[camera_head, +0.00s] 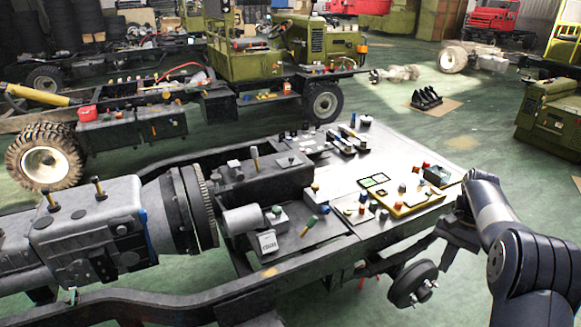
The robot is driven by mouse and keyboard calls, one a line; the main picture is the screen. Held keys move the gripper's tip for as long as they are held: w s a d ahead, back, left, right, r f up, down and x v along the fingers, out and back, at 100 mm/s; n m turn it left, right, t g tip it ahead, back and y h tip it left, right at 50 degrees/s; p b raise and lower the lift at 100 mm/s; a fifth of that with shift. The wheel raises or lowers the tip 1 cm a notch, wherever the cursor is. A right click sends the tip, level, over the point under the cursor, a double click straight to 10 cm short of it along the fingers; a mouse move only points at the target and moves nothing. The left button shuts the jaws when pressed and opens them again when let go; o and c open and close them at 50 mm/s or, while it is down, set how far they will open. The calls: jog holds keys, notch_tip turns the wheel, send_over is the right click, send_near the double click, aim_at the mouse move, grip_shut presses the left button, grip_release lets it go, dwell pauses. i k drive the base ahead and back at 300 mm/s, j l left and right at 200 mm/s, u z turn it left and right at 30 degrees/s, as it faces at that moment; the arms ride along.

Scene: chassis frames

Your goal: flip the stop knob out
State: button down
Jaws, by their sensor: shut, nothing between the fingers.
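Several small knobs and switches stand on the light panel (398,152) over the front of the chassis frame. A small red knob (426,165) is near the panel's right side, by a dark box (437,176). Another small red-topped knob (315,187) is near the panel's left side. I cannot tell which of them is the stop knob, nor how it is set. My gripper (449,240) is shut and empty, just off the panel's right edge, apart from the knobs. My dark arm comes in from the right.
A yellow-edged board (402,203) with small controls lies on the panel. A large grey gearbox (92,232) fills the left. A wheel hub (413,285) is below the panel. Green floor is open at right.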

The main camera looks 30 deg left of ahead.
aim_at(240, 176)
jog(key=i+j+u, duration=0.15)
jog(key=u, duration=0.3)
jog(key=i+u, duration=0.3)
jog(key=u, duration=0.2)
jog(key=i+u, duration=0.2)
jog(key=u, duration=0.25)
jog(key=i+l+u, duration=0.1)
jog(key=i+u, duration=0.15)
jog(key=u, duration=0.2)
jog(key=i+l+u, duration=0.2)
jog(key=i+l, duration=0.5)
jog(key=i+l+u, duration=0.25)
jog(key=i+l, duration=0.4)
jog(key=l, duration=0.15)
jog(key=k+l, duration=0.1)
jog(key=k, duration=0.05)
